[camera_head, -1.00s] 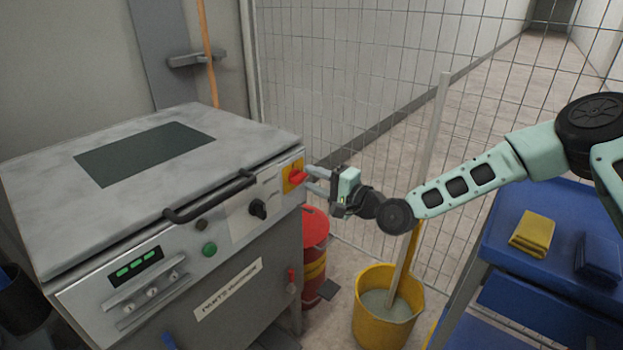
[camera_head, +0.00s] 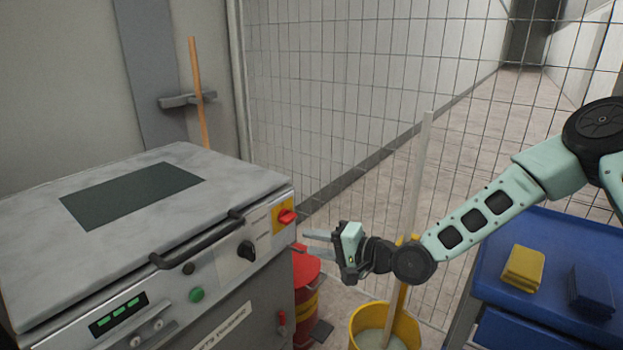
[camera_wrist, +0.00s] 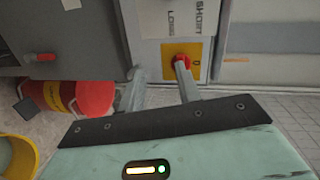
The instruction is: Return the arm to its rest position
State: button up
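My gripper (camera_head: 304,241) is at the end of my pale green arm, which reaches in from the right. Its two grey fingers are apart and nothing shows between them. The fingertips are to the right of and below the red switch (camera_head: 286,216) on its yellow plate, at the front right corner of the grey machine (camera_head: 60,290). In the head view a gap shows between fingers and switch. In the wrist view the fingers (camera_wrist: 158,72) point toward the panel, and the red switch (camera_wrist: 181,62) shows beyond the right fingertip.
A blue cart (camera_head: 570,235) with folded cloths is under my arm at right. A wire fence (camera_head: 330,90) is behind.

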jog(key=s+f+n+g+h, duration=0.2)
jog(key=s+n+g+h, duration=0.4)
jog(key=s, duration=0.5)
jog(key=s+d+r+n+g+h, duration=0.1)
jog(key=s+d+r+n+h, duration=0.3)
jog(key=s, duration=0.7)
jog(key=s+d+r+n+g+h, duration=0.1)
jog(key=s+d+r+n+h, duration=0.2)
jog(key=s+d+r, duration=0.55)
notch_tip(320, 180, up, 12)
jog(key=s+a+p, duration=0.1)
jog(key=s+p, duration=0.1)
jog(key=p, duration=1.2)
jog(key=shift+s+a, duration=0.15)
jog(key=shift+s, duration=0.05)
jog(key=shift+f, duration=0.15)
